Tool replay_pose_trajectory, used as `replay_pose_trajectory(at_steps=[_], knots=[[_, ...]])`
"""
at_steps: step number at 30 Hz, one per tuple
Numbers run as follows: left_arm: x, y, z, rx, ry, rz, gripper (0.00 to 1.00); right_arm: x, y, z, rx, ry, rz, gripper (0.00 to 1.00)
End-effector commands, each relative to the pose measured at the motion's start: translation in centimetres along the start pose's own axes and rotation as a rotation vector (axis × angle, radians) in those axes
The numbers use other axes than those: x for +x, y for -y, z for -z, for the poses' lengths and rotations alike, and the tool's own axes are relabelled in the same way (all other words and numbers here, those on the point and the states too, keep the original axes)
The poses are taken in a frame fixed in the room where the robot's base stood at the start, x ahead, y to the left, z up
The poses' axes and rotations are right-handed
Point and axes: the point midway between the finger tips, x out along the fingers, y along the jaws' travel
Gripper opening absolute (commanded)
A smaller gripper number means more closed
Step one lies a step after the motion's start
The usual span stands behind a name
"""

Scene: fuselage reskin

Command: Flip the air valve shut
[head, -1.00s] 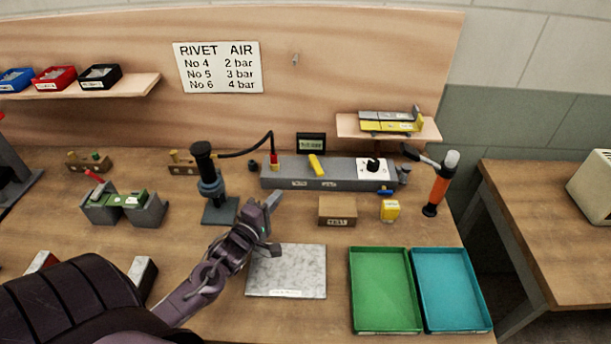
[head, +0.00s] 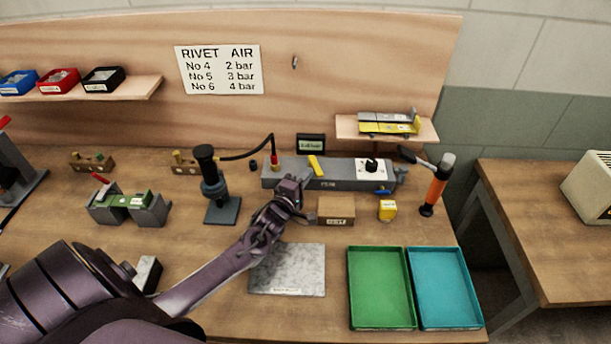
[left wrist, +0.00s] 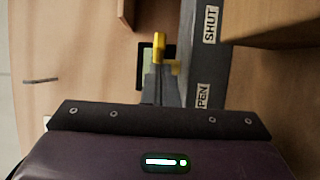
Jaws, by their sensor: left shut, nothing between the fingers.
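The air valve is a yellow lever (head: 316,166) on top of the long grey air manifold (head: 345,182) at the back of the bench. In the left wrist view the lever (left wrist: 159,48) stands beside the grey body, which carries a SHUT label (left wrist: 210,25) and a partly covered OPEN label (left wrist: 203,96). My left gripper (head: 290,187) is shut and empty, in front of the manifold's left part and a little left of the lever. It hides the OPEN label in the head view, and I see no contact with the lever. My right gripper is out of view.
A small display (head: 311,143) stands behind the manifold, and a black knob (head: 371,165) sits at its right. A cardboard box (head: 336,211) and a yellow box (head: 387,210) stand in front. A dark rivet tool stand (head: 214,186) is to the left, with a hose to the manifold.

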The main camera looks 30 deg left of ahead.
Motion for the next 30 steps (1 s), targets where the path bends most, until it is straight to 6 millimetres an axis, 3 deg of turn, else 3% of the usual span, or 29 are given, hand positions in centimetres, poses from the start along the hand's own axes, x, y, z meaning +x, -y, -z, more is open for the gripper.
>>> replay_pose_trajectory(at_steps=[6, 16, 30], knots=[[0.0, 0.0, -0.2, -0.002, 0.000, 0.000, 0.00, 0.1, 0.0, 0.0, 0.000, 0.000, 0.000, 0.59], [1.2, 0.1, -2.6, -0.005, -0.001, -0.001, 0.00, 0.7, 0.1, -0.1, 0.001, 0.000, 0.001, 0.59], [1.3, 0.0, -2.8, -0.001, 0.001, 0.000, 0.00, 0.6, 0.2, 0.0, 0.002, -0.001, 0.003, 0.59]])
